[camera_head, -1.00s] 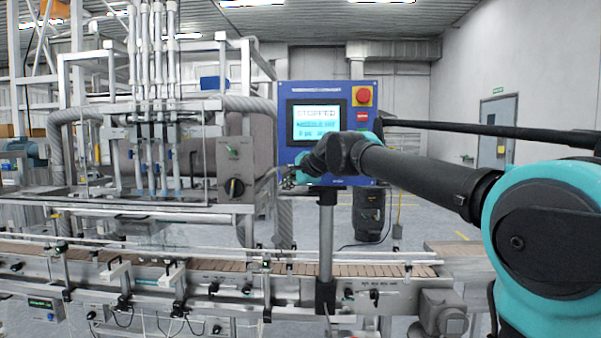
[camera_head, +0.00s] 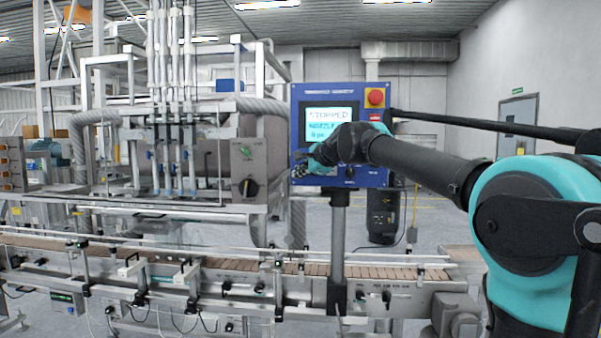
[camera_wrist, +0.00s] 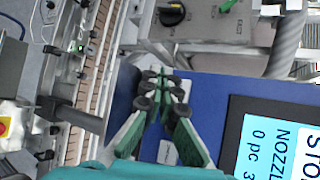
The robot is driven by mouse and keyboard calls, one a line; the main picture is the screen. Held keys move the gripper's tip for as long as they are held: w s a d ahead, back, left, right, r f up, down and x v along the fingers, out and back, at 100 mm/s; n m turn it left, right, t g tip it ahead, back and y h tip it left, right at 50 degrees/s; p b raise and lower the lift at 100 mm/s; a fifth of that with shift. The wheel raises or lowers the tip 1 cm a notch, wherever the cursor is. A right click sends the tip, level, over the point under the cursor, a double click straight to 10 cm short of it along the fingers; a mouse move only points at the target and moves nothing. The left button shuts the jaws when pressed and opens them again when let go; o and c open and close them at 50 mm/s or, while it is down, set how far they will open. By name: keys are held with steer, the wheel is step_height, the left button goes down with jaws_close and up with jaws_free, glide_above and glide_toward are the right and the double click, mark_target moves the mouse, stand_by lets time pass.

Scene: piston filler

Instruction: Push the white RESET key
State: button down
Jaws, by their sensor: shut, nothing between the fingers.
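The blue control panel (camera_head: 320,93) stands on a grey post, with a lit screen (camera_head: 331,117) that reads STOPPED. My gripper (camera_head: 300,168) is in front of the panel's lower left part, and my wrist covers part of the screen and lower panel. In the wrist view, my gripper (camera_wrist: 162,78) has its green fingers drawn together at the tips, with nothing held, over the blue panel face (camera_wrist: 218,92). Small pale patches show near and between the fingers; I cannot tell whether one is the white RESET key. No RESET lettering is readable, and contact is unclear.
A red mushroom button (camera_head: 376,97) sits at the panel's upper right. A grey box with a black rotary knob (camera_head: 248,188) stands left of the panel. The conveyor (camera_head: 390,272) with rails runs below. Filler nozzles and pipes (camera_head: 172,110) stand at the left.

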steer(key=shift+w+d, duration=0.1)
steer(key=shift+w, duration=2.55)
steer(key=shift+w, duration=0.15)
steer(key=shift+w, duration=0.25)
steer(key=shift+w, duration=0.4)
steer(key=shift+s, duration=0.8)
steer(key=shift+s, duration=0.1)
steer(key=shift+s, duration=2.45)
